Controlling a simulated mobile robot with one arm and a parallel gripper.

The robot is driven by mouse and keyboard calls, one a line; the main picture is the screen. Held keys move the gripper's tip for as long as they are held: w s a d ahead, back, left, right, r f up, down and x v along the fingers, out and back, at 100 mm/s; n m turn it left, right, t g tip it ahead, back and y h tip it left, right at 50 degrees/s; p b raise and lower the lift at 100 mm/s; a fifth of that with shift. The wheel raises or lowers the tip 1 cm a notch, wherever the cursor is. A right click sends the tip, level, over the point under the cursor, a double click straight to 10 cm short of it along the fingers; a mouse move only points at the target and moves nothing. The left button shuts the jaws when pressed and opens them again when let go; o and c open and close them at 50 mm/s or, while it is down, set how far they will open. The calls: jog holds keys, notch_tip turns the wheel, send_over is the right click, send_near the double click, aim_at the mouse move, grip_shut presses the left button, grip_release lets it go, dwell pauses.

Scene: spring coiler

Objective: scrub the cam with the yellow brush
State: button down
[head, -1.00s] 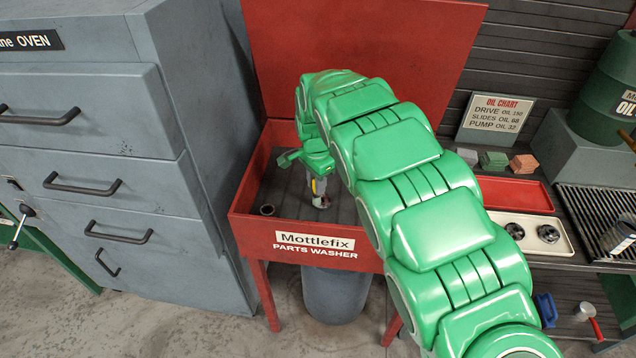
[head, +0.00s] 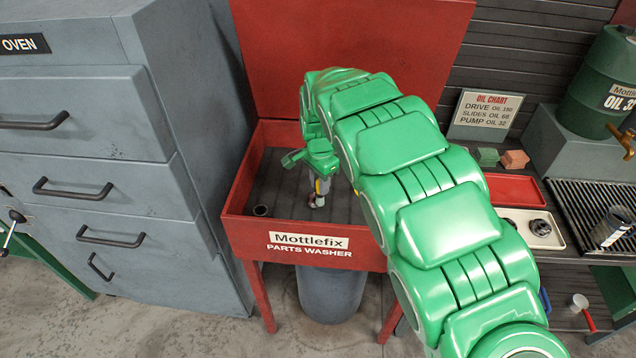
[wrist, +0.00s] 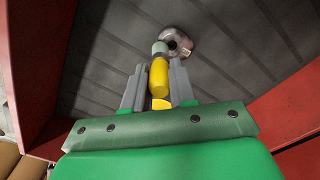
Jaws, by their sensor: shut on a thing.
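My gripper (head: 320,184) reaches down into the red parts washer (head: 236,218). It is shut on the yellow brush (wrist: 158,78), which stands out between the two grey fingers. The brush's yellow handle also shows in the head view (head: 318,187), small and partly hidden by the gripper. In the wrist view, the brush's pale grey-green head is at the left edge of the cam (wrist: 179,41), a rounded metal piece with a dark hole and reddish-brown patches. They look touching or very close. The cam lies on the washer's dark ribbed floor, and is only a small patch in the head view.
A dark round thing (head: 261,210) sits at the washer's front left. The washer's red walls (wrist: 296,110) stand close around my gripper. The grey oven cabinet (head: 150,215) is to the left. At right, the bench holds a red tray (head: 515,190) and a cream tray (head: 553,237) with dark parts.

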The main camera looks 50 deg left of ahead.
jog(key=shift+s+a, duration=0.55)
jog(key=shift+s, duration=0.1)
jog(key=shift+s+a+f, duration=0.15)
jog(key=shift+s+a, duration=0.3)
jog(key=shift+a, duration=0.05)
jog(key=shift+w+d, duration=1.15)
jog(key=shift+s+a, duration=1.15)
jog(key=shift+w+d+f, duration=0.15)
jog(key=shift+w+d, duration=1)
jog(key=shift+s+a+f, duration=0.1)
jog(key=shift+s+a, duration=0.5)
jog(key=shift+a, duration=0.05)
jog(key=shift+s, duration=0.1)
